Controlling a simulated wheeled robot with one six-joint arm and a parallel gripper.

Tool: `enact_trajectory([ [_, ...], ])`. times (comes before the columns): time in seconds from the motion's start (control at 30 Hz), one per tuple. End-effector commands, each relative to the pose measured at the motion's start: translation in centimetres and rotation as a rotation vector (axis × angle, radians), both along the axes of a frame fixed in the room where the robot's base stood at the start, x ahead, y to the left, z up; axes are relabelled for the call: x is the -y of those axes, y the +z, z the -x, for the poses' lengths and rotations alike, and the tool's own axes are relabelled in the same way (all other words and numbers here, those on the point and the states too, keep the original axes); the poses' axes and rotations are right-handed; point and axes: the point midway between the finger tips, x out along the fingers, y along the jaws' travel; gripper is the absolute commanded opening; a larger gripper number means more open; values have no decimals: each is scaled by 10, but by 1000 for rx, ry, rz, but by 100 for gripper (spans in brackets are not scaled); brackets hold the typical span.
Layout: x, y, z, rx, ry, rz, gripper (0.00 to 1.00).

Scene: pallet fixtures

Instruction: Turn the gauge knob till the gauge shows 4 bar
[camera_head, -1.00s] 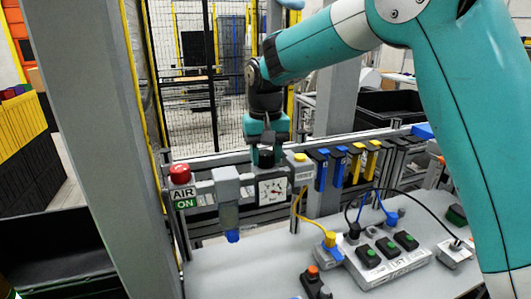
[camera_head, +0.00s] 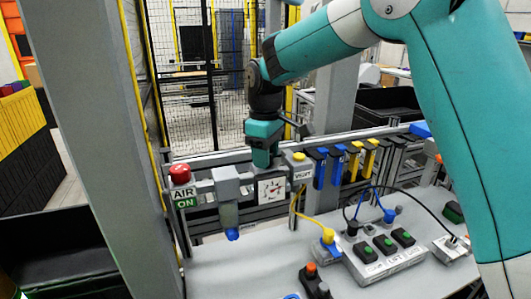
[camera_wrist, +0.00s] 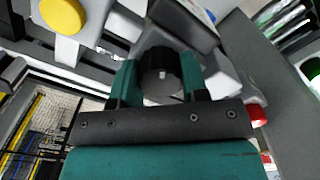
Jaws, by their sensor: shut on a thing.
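The gauge (camera_head: 272,190) is a white square dial with a red needle, below my gripper in the head view. Its figures are too small to read. The black gauge knob (camera_wrist: 160,72), with a pale mark on its face, sits between the two teal fingers in the wrist view. My gripper (camera_head: 263,162) points down above the gauge and is shut on the knob; it also shows in the wrist view (camera_wrist: 160,80). In the head view the gripper hides the knob.
A red button (camera_head: 180,170) over an AIR ON sign stands left. A grey filter unit (camera_head: 227,190) with a blue tip is close left of the gauge. A yellow-topped valve (camera_head: 299,160) is close right. A socket box (camera_head: 385,258) stands on the bench.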

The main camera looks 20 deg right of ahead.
Motion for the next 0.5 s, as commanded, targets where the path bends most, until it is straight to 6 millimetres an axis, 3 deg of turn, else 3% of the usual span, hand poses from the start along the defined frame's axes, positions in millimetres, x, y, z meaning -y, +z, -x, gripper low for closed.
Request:
enact_trajectory([
  [0.5,1,2,-2,8,165,-1,17],
])
